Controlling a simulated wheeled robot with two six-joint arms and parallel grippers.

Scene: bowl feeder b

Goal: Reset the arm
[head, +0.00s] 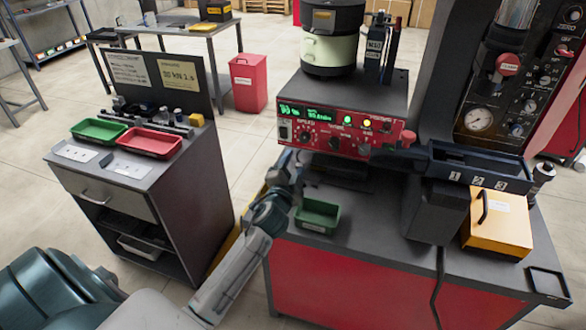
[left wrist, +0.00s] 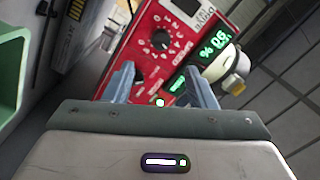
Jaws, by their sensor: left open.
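My left arm reaches up from the bottom of the head view, and its gripper (head: 287,168) is at the front left of the red control panel (head: 330,133). In the left wrist view the two fingers of this gripper (left wrist: 162,88) are apart with nothing between them. The red panel (left wrist: 165,50), with its dial and green displays, shows beyond the fingertips. I cannot tell whether the fingers touch it. My right gripper is not in view.
A green bin (head: 317,215) stands on the bench just right of my left arm. The bowl feeder (head: 331,40) stands above the panel. A numbered chute (head: 470,170) and yellow box (head: 497,225) are at right. A cart with a green tray (head: 99,131) and red tray (head: 150,142) stands left.

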